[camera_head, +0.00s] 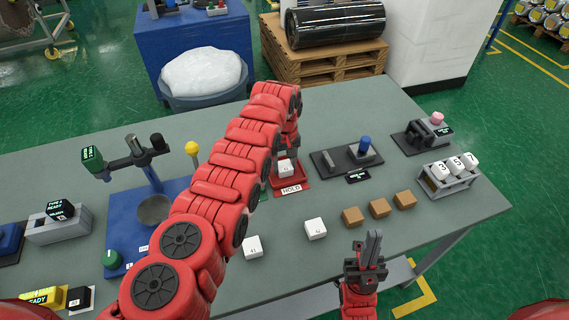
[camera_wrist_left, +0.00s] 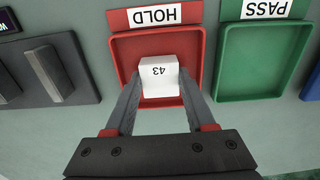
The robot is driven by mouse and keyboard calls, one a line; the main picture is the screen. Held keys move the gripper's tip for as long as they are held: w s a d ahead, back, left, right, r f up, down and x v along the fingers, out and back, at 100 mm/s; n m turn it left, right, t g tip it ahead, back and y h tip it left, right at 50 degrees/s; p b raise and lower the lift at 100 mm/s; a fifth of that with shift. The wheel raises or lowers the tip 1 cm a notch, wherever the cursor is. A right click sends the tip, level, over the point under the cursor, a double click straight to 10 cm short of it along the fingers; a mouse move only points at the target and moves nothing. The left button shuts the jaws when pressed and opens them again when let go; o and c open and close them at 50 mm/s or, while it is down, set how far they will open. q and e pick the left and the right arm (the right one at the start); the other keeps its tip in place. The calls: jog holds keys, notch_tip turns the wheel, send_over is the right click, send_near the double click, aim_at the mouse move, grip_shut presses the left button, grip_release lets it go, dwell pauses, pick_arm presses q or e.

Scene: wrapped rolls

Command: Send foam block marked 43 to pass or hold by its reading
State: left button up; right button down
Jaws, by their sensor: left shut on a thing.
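The white foam block marked 43 (camera_wrist_left: 160,76) is between the fingers of my left gripper (camera_wrist_left: 161,98), which is shut on it. The block is in or just above the red HOLD tray (camera_wrist_left: 196,110); I cannot tell whether it touches the floor. In the head view the block (camera_head: 286,168) also shows at the red tray (camera_head: 303,183), below my left arm. The green PASS tray (camera_wrist_left: 264,62) stands beside the HOLD tray in the wrist view and looks empty. My right gripper (camera_head: 374,243) looks shut and empty near the front edge.
Two white blocks (camera_head: 252,247) (camera_head: 315,228) and several brown blocks (camera_head: 379,208) lie along the front. A numbered rack (camera_head: 447,178) stands at right. A device with a blue knob (camera_head: 364,148) is right of the HOLD tray. A blue-based instrument (camera_head: 125,215) stands left.

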pick_arm(q)
jog(key=o, duration=1.4)
jog(key=shift+r, duration=0.15)
jog(key=shift+r, duration=0.25)
notch_tip(320, 180, up, 17)
jog(key=p, duration=0.1)
jog(key=shift+f, duration=0.2)
